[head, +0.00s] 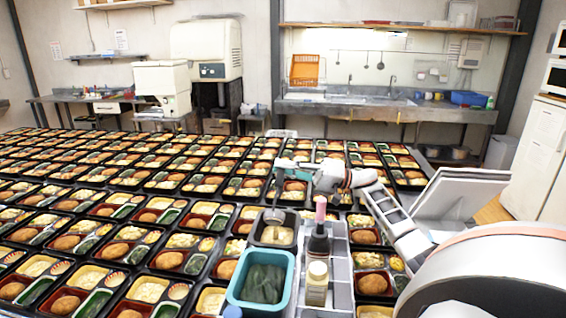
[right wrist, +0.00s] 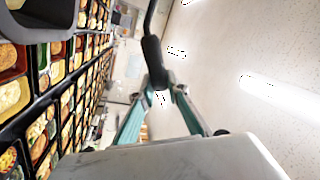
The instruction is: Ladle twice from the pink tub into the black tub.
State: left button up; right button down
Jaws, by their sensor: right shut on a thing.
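My right gripper (head: 283,166) is shut on the dark handle of a ladle (right wrist: 153,48); the fingers close around it in the right wrist view (right wrist: 160,92). In the head view the ladle hangs down, its bowl (head: 273,215) at the black tub (head: 254,239). That tub holds something pale yellow. Whether the bowl touches the contents, and what is in it, I cannot tell. A dark tub edge (right wrist: 45,30) shows at the upper left of the right wrist view. I make out no pink tub in either view. My left gripper is not in view.
A teal tub (head: 234,290) with dark green contents stands just in front of the black tub. A pink-capped dark bottle (head: 318,245) and a pale-capped jar (head: 316,285) stand to its right. Rows of filled bento trays (head: 110,235) cover the table, leaving little free room.

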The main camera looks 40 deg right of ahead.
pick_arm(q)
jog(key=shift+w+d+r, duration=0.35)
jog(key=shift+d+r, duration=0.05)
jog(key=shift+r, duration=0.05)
pick_arm(e)
jog(key=f+m, duration=0.1)
jog(key=d+f+m, duration=0.1)
jog(key=w+f+m+t, duration=0.1)
jog(key=shift+w+d, duration=0.1)
jog(key=shift+d, duration=0.2)
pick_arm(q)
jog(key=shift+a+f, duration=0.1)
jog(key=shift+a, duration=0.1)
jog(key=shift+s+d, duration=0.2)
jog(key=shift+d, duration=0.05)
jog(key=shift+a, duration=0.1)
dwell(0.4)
